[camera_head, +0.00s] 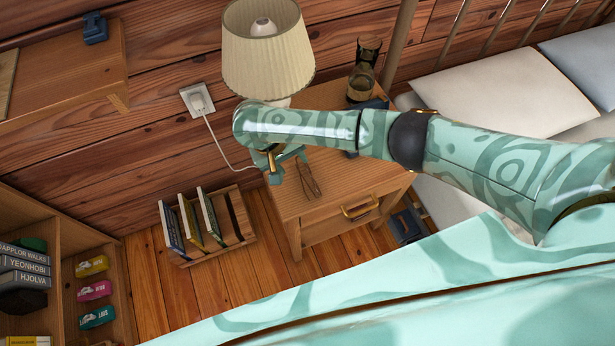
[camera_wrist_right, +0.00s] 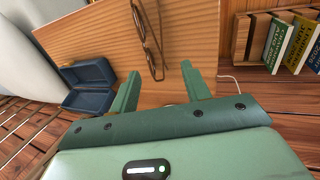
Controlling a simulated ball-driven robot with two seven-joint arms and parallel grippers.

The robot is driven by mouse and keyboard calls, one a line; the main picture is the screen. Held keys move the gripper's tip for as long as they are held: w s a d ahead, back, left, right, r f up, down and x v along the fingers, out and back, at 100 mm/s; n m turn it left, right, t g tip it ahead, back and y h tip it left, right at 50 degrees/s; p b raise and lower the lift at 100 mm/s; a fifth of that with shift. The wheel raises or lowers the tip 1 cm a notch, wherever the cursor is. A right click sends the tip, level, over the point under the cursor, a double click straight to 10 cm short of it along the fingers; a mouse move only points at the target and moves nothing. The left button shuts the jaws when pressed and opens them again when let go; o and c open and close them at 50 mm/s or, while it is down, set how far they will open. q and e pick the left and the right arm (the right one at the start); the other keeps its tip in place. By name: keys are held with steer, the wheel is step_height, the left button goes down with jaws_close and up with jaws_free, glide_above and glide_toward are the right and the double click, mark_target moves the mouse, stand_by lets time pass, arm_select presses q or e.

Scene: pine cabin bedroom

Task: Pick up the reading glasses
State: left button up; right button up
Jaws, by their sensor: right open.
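The reading glasses (camera_head: 308,180) lie folded on top of the wooden nightstand (camera_head: 290,208), near its left edge in the head view. In the right wrist view the thin dark-framed glasses (camera_wrist_right: 152,45) stretch from the top edge down towards the gap between my fingers. My right gripper (camera_head: 286,166) is open and empty, just left of and close to the glasses in the head view. In the right wrist view its two green fingers (camera_wrist_right: 160,72) stand apart, with the lower end of the glasses between their tips. My left gripper is out of view.
A lamp (camera_head: 266,52) and a dark lantern-like object (camera_head: 363,78) stand at the back of the nightstand, near my right arm. A book rack (camera_head: 240,222) stands on the floor to the left.

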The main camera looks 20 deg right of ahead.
mark_target(302, 174)
steer(key=shift+x, duration=0.85)
steer(key=b+x, duration=0.4)
steer(key=x, duration=0.1)
steer(key=shift+s+d, duration=0.15)
steer(key=shift+s, duration=0.05)
steer(key=shift+r, duration=0.15)
steer(key=c, duration=0.7)
